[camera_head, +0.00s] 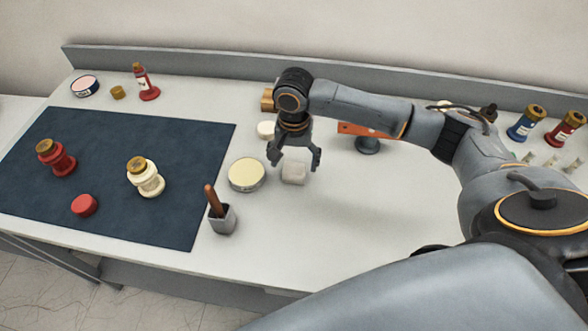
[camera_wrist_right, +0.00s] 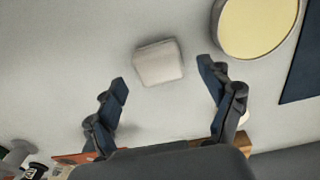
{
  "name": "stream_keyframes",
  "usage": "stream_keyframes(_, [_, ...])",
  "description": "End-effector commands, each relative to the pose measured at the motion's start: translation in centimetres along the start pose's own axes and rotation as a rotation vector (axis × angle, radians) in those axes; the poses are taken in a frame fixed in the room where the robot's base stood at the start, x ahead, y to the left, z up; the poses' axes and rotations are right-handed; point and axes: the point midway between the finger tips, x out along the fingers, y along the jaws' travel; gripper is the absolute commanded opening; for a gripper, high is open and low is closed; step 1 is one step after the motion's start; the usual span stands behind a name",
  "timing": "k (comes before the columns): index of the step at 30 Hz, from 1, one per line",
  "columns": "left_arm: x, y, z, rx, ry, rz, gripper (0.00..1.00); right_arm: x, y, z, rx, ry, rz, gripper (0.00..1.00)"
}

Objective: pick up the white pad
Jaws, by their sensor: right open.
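The white pad (camera_head: 293,173) is a small pale block lying on the white table, just right of a round tin. My right gripper (camera_head: 296,158) is open above and slightly behind the pad, fingers pointing down. In the right wrist view the pad (camera_wrist_right: 159,62) lies ahead of the two fingertips of my right gripper (camera_wrist_right: 162,72), with bare table around it. The fingers are apart and nothing is between them. My left gripper is not in view.
A round tin with a cream top (camera_head: 246,174) stands close left of the pad. A grey cup with a brown handle (camera_head: 222,219) stands front left. A dark blue mat (camera_head: 110,205) holds several items. The table right of the pad is clear.

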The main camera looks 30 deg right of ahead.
Motion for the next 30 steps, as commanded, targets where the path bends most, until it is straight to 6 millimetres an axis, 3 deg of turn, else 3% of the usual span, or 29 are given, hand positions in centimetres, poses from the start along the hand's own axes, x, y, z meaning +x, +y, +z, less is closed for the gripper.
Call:
stream_keyframes(6, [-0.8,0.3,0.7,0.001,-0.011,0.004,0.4,2.6,0.1,0.1,0.001,-0.001,0.002,0.81])
stream_keyframes(14, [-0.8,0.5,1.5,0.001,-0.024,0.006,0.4,3.0,0.1,0.1,0.0,0.0,0.0,0.81])
stream_keyframes(22, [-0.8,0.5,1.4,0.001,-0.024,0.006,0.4,2.9,0.1,0.1,0.0,0.0,0.0,0.28])
stream_keyframes(30, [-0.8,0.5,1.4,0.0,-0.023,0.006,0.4,2.9,0.1,0.1,0.0,0.0,0.0,0.27])
